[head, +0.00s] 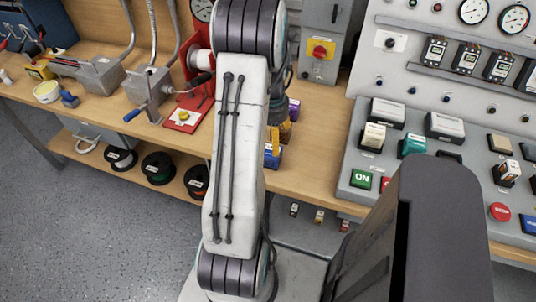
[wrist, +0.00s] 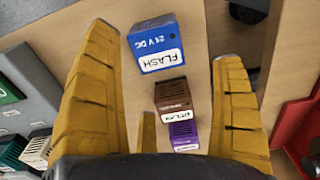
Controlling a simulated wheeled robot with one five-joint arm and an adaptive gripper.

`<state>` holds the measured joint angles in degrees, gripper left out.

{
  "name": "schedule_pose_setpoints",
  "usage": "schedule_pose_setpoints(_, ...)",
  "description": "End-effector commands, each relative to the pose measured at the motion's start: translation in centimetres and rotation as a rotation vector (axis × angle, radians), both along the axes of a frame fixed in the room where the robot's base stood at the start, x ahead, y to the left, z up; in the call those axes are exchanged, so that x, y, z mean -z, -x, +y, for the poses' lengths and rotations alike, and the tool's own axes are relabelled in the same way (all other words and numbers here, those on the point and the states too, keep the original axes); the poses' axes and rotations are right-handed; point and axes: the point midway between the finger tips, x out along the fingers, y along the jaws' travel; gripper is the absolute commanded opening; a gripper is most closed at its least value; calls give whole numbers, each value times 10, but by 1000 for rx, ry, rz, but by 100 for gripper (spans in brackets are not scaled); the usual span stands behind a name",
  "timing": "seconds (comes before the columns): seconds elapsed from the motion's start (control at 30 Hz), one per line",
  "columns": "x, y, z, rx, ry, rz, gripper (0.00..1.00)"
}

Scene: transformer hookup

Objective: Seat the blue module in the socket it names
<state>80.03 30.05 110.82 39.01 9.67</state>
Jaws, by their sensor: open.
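The blue module (wrist: 153,44), with a white label reading FLASH and the marking 24 V DC, stands on the wooden bench in the wrist view. In the head view the blue module (head: 273,159) is near the bench's front edge, partly hidden by my arm. My gripper (wrist: 163,55) is open, its yellow fingers on either side of the blue module's position in the picture; contact cannot be told. In the head view my gripper (head: 276,138) is mostly hidden behind my arm. Sockets on the grey console (head: 350,205) at right have labels too small to read.
A brown module (wrist: 173,96) and a purple module (wrist: 184,136) stand in line with the blue one. The console carries a cream module (head: 373,137), a teal module (head: 411,144) and a green ON button (head: 361,179). A red plate (head: 186,118) lies left of my arm.

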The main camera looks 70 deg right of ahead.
Motion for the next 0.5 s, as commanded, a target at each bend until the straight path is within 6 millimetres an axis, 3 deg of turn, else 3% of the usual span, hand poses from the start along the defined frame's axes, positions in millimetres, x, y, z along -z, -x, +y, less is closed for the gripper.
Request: schedule_pose_setpoints(0.5, 52, 2, 3, -1, -5, 1, 87)
